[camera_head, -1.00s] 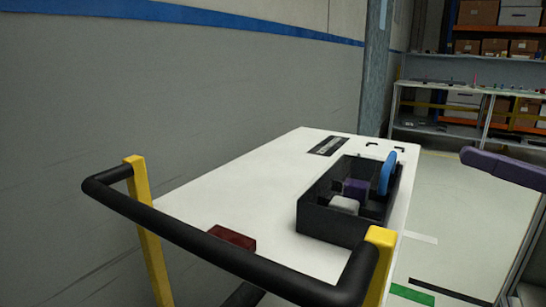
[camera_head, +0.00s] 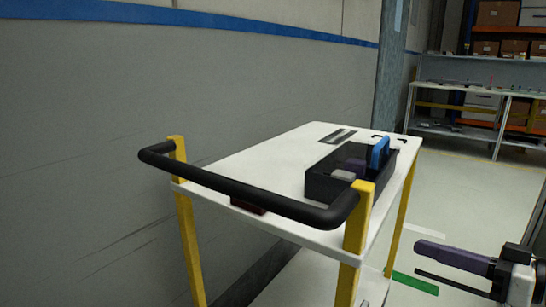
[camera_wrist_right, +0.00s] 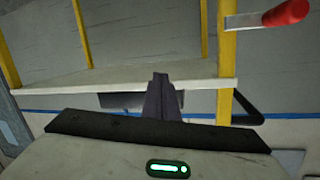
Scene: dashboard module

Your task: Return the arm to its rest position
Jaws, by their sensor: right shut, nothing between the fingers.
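My right gripper (camera_head: 420,258) is at the lower right of the head view, in front of and to the right of the white cart (camera_head: 255,150), apart from it. Its dark purple fingers point left. In the right wrist view the fingers (camera_wrist_right: 160,82) show close together, with nothing between them. My right gripper is shut and empty. My left gripper is not in view.
The cart has yellow posts and a black handle (camera_head: 240,193). On it stands a black tray (camera_head: 332,188) with a blue disc (camera_head: 380,153) and other parts. A dark red block (camera_head: 248,206) sits behind the handle. A shelf bench (camera_head: 470,92) stands far back.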

